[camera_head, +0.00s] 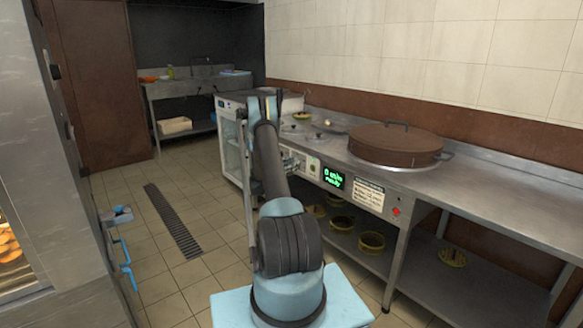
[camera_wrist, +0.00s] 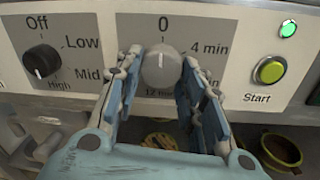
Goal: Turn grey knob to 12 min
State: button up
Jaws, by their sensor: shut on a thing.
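The grey knob (camera_wrist: 162,68) is in the upper middle of the wrist view, on a panel with a dial marked 0 at the top, 4 min at upper right and 12 min below. Its pointer line appears to point up toward 0. My gripper (camera_wrist: 161,64) is shut on the knob, one finger on each side. The fingers hide parts of the dial's markings. In the head view my gripper (camera_head: 295,160) is at the counter's front panel, and the green display (camera_head: 334,178) is lit, with small text that seems to read 0 min.
A black knob (camera_wrist: 41,61) with Off, Low, Mid and High marks is left of the dial. A green Start button (camera_wrist: 270,71) and a lit green lamp (camera_wrist: 287,28) are at right. A large brown-lidded pot (camera_head: 395,143) is set in the counter. Yellow containers (camera_head: 371,242) stand below.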

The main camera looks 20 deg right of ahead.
jog(key=shift+w+m, duration=0.1)
jog(key=shift+m, duration=0.2)
jog(key=shift+w+a+r+n+g+h, duration=0.15)
jog(key=shift+n+g, duration=0.25)
jog(key=shift+n, duration=5.45)
jog(key=shift+s+d+r+n+g+h, duration=0.15)
jog(key=shift+n+g, duration=0.25)
jog(key=shift+n, duration=5.4)
jog(key=shift+w+a+r+n+g+h, duration=0.15)
jog(key=shift+n+g, duration=0.25)
jog(key=shift+n, duration=5.45)
jog(key=o, duration=1.1)
jog(key=shift+f, duration=0.1)
